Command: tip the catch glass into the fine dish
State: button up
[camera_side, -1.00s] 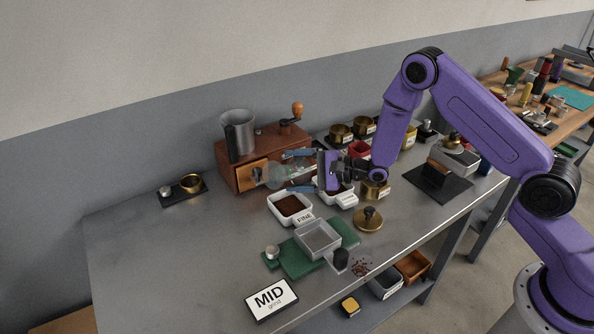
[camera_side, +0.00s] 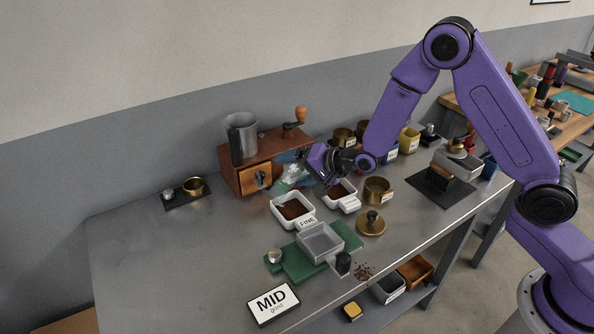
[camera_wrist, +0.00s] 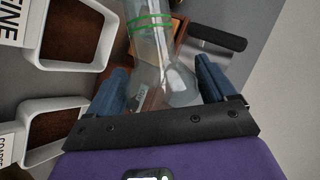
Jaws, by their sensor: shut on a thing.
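The catch glass (camera_side: 293,176) is clear, with green bands that show in the wrist view (camera_wrist: 150,20). My gripper (camera_wrist: 163,72) is shut on the glass, a blue finger on each side. In the side view my gripper (camera_side: 300,163) holds it in front of the wooden grinder, above and behind the fine dish. The glass looks tilted; I see no grounds in it. The fine dish (camera_side: 276,212) is white, labelled FINE and holds brown grounds. In the wrist view the fine dish (camera_wrist: 75,65) lies left of the glass.
A second white dish (camera_side: 352,204) with brown grounds stands close right of the fine dish. The wooden grinder (camera_side: 228,165) with its drawer is behind. A green stand with a grey tray (camera_side: 320,243) is in front.

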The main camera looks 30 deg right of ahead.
aim_at(287, 174)
jog(key=r+n+h, duration=0.1)
jog(key=a+r+n+h, duration=0.1)
jog(key=n+h, duration=0.1)
jog(key=shift+s+a+r+t+h, duration=0.2)
jog(key=shift+a+r+t+h, duration=0.15)
jog(key=shift+r+t+h, duration=0.05)
jog(key=n+t+h, duration=0.1)
jog(key=n, duration=0.1)
jog(key=a+n+h, duration=0.1)
jog(key=n+h, duration=0.1)
jog(key=shift+s+a+r+t, duration=0.15)
jog(key=shift+s+r+t, duration=0.05)
jog(key=shift+t, duration=0.2)
dwell(0.4)
